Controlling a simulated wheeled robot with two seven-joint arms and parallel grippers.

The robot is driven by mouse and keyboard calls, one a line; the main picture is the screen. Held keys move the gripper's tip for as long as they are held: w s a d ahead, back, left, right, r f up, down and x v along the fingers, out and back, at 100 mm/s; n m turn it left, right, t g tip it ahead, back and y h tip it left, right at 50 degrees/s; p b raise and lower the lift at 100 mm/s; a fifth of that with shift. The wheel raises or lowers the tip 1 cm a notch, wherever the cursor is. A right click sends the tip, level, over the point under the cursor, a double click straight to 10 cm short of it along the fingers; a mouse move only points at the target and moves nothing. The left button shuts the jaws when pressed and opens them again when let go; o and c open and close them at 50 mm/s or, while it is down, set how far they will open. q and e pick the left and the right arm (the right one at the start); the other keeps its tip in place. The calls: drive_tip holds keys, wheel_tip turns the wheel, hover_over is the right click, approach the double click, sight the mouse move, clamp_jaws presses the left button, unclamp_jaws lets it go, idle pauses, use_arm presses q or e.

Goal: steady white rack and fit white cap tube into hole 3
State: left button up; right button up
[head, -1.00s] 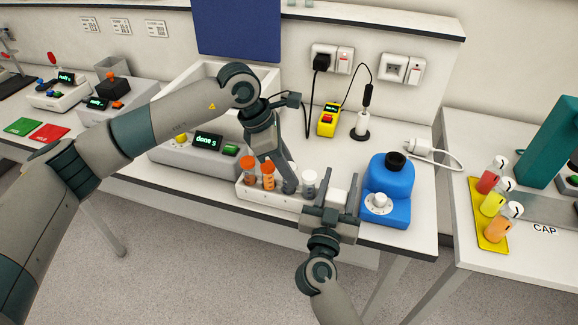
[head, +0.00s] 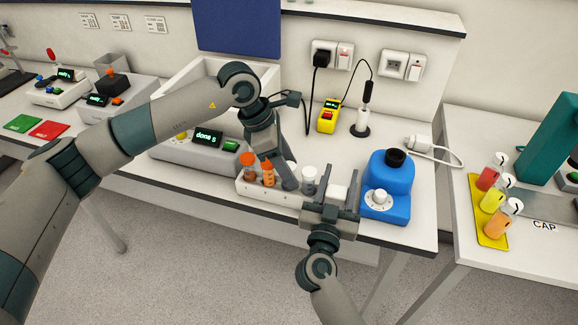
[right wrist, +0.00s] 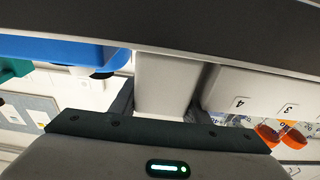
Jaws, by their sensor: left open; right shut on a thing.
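The white rack (head: 262,194) stands at the front edge of the middle bench, numbered along its front. Two orange-capped tubes (head: 248,162) stand at its left end. A white-capped tube (head: 309,175) stands upright at the right part of the rack, apart from the orange ones. My left gripper (head: 289,183) is open and low over the rack, between the orange-capped tubes and this white-capped tube. It hides hole 3 and whatever is there. My right gripper (head: 334,196) is shut on the rack's plain right end block, which shows between its fingers in the right wrist view (right wrist: 165,85).
A blue bottle-shaped device (head: 388,185) stands close to the right of my right gripper. A grey machine with a lit display (head: 205,138) is behind and left of the rack. A yellow holder (head: 487,222) with coloured bottles is on the right bench.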

use_arm(q)
drive_tip(key=v, duration=1.2)
idle(0.8)
use_arm(e)
drive_tip(key=o, duration=1.4)
drive_tip(key=shift+c, duration=0.2)
drive_tip(key=shift+s, duration=0.15)
drive_tip(key=v, duration=1.1)
drive_tip(key=shift+s+a, duration=0.15)
drive_tip(key=shift+s, duration=0.25)
use_arm(q)
drive_tip(key=shift+s, duration=0.1)
use_arm(e)
drive_tip(key=shift+f, duration=0.1)
